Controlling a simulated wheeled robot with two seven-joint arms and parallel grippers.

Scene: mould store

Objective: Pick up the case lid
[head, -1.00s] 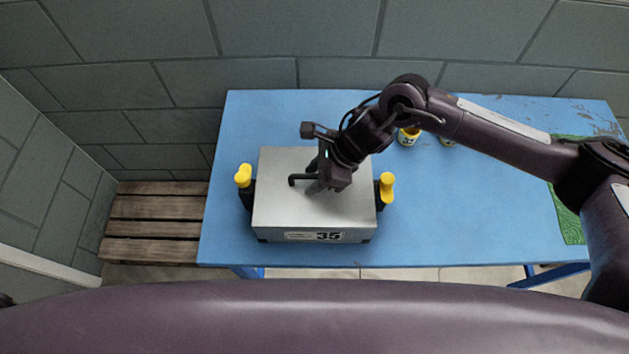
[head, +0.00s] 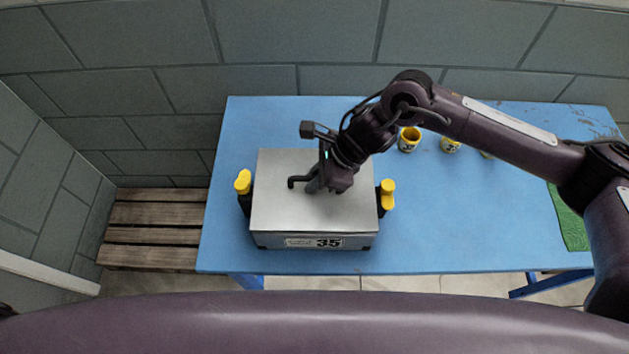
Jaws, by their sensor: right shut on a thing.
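The case lid (head: 280,212) is a flat grey metal plate on top of the case (head: 270,241), with a dark bar handle (head: 297,181). The case stands on the blue table and has a label reading 35 on its front. A yellow-topped clamp shows at its left (head: 242,184) and right (head: 387,190). My right gripper (head: 314,184) is shut on the lid's handle from above and hides its right part. The lid looks level and slightly raised; a gap beneath it is hard to make out. My left gripper is not in view.
The blue table (head: 470,220) has free room right of the case. Several yellow pots, one of them here (head: 408,140), stand near the back, partly behind my right arm. A green mat (head: 570,215) lies at the right. A wooden pallet (head: 150,235) is left of the table.

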